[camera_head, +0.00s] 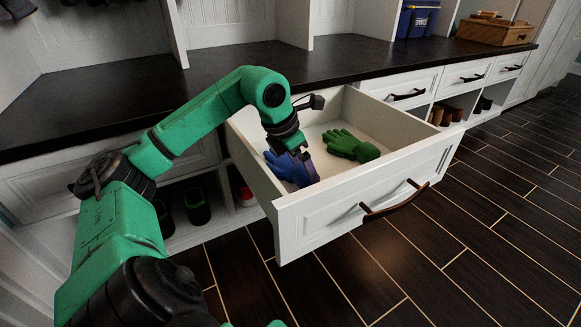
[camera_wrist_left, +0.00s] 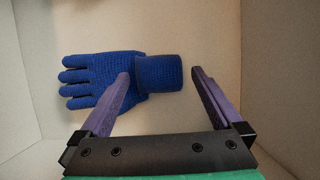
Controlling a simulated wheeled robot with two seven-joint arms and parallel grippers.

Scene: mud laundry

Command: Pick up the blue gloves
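The blue gloves (camera_head: 289,167) lie in the open white drawer (camera_head: 372,198), in its left part. In the left wrist view the blue gloves (camera_wrist_left: 120,80) lie flat, fingers to the left and cuff to the right. My left gripper (camera_head: 300,172) reaches down into the drawer over them. In the left wrist view its two purple fingers (camera_wrist_left: 158,82) are spread apart, with the cuff between and beyond their tips. Whether the fingertips touch the gloves or the drawer bottom I cannot tell. My right gripper is in neither view.
Green gloves (camera_head: 350,145) lie in the drawer to the right of the blue ones. The drawer walls stand close around my left gripper. A dark bench top (camera_head: 150,85) runs behind. A wooden box (camera_head: 494,31) and a blue container (camera_head: 418,19) stand on it.

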